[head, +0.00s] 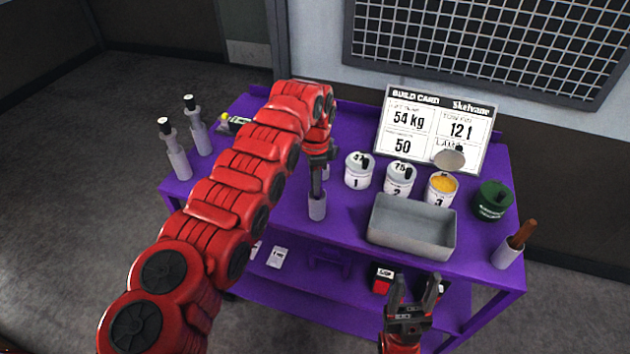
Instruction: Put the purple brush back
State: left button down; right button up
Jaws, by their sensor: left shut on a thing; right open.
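My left gripper (317,163) is shut on a slim dark stem (316,184) at the middle of the purple table (270,212). The stem appears to be the brush, but its purple colour cannot be made out. It runs upright down from the fingers to a white cylindrical holder (317,208), and its lower end seems to be in or directly behind the holder's mouth. The fingers hide its top. My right gripper (415,288) is open and empty, low in front of the table's front edge.
A grey tray (411,228) stands right of the holder. Behind it are white numbered tins (358,170), one with its lid raised (449,160), and a build card (437,128). A green pot (492,201) and a wooden-handled tool in a white holder (508,256) stand right. Two bottle-like items (176,150) stand left.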

pick_arm(q)
jog(key=shift+f+b, duration=0.3)
jog(key=shift+f, duration=0.25)
jog(key=c, duration=0.6)
grip_release()
jog(key=shift+r, duration=0.35)
notch_tip(320, 180, up, 7)
jog(key=shift+d+r+b, duration=0.15)
jog(key=shift+b, duration=0.75)
notch_tip(320, 180, up, 9)
jog(key=p, duration=0.8)
jog(key=shift+r, duration=0.2)
